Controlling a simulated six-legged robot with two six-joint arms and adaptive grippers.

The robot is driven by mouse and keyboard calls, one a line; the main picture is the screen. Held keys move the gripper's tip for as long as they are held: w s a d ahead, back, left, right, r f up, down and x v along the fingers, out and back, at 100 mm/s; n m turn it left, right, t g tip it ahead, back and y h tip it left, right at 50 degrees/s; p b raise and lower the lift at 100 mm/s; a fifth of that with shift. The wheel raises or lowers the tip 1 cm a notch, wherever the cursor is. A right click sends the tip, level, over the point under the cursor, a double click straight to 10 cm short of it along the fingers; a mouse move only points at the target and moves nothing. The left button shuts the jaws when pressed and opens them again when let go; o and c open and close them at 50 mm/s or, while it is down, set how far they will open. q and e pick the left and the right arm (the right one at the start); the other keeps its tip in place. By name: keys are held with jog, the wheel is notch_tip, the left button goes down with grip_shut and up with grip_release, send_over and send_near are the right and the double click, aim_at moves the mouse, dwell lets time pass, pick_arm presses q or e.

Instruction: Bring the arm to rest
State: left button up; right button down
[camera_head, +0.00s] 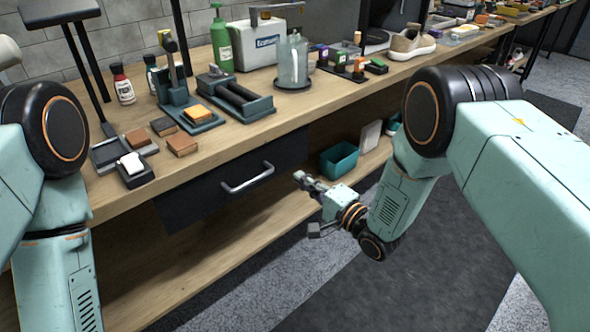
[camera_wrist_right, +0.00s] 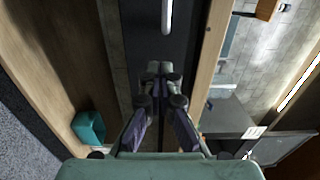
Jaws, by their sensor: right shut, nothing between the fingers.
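My right gripper (camera_head: 303,180) hangs in front of the wooden workbench, below the top and near the dark drawer (camera_head: 200,190). It is shut and empty. In the right wrist view the right gripper (camera_wrist_right: 158,70) shows its two fingers together, pointing toward the drawer front, with the pale drawer handle (camera_wrist_right: 167,15) ahead of them. My left arm comes in at the left edge of the head view. Its gripper is out of the picture.
A teal bin (camera_head: 339,160) stands on the lower shelf (camera_head: 220,245). Floor in front of the bench is clear.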

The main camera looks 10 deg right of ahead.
jog(key=s+d+f+n+g+h+p, duration=0.1)
jog(key=s+d+f+n+g+h, duration=0.3)
jog(key=s+f, duration=0.35)
jog(key=s+d+f+n+g+h, duration=0.25)
jog(key=s+d+f, duration=0.25)
jog(key=s+f, duration=0.3)
jog(key=s+d+n+g+h, duration=0.2)
jog(key=s+g, duration=0.2)
jog(key=s, duration=0.9)
jog(key=s+d+n+g+h, duration=0.2)
jog(key=s+d+g, duration=0.1)
jog(key=s, duration=1.1)
jog(key=shift+d+r+g, duration=0.2)
jog(key=shift+g, duration=0.35)
